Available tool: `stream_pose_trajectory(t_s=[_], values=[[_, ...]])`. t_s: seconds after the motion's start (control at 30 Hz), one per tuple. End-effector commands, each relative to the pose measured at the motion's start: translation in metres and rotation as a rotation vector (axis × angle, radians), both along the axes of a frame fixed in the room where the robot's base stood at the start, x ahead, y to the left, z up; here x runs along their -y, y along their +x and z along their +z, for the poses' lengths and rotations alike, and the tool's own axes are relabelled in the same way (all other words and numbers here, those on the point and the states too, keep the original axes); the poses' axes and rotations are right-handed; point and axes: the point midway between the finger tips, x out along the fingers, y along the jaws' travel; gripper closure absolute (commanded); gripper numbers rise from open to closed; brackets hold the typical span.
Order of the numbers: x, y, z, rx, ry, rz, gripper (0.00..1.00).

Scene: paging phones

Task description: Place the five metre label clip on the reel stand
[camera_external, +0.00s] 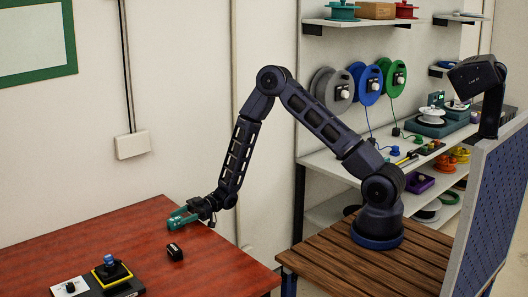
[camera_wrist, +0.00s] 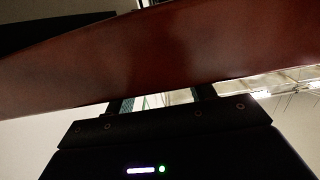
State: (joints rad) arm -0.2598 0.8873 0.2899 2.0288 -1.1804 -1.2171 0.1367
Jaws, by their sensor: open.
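My gripper (camera_external: 178,221), with green fingers, hangs over the right part of the red table in the external view. It is open, with nothing seen between its fingers. A small black block with a pale mark (camera_external: 175,252) lies on the table just below and in front of it, apart from the fingers; it may be the label clip, but its marking is too small to read. A black stand with a yellow plate and blue top (camera_external: 110,271) is at the front left; I cannot tell whether it is the reel stand. In the wrist view, the finger bases (camera_wrist: 160,100) show, with neither object visible.
A white plate with a black knob (camera_external: 69,287) sits beside the stand on the red table (camera_external: 95,237). The table's back half is clear. At the right are a wooden table (camera_external: 420,262) under my base, shelves with reels, and a blue pegboard panel (camera_external: 488,215).

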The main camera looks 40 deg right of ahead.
Motion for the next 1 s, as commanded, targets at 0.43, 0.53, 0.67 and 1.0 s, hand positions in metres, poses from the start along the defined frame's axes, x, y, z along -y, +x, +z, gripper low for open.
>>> stream_pose_trajectory(t_s=[0.43,0.53,0.67,1.0], values=[[-0.031,0.000,-0.003,0.001,0.001,0.000,0.45],[-0.031,0.000,-0.003,0.001,0.001,0.000,0.59],[-0.031,0.000,-0.003,0.001,0.001,0.000,0.85],[-0.031,0.000,-0.001,0.001,0.001,0.000,0.97]])
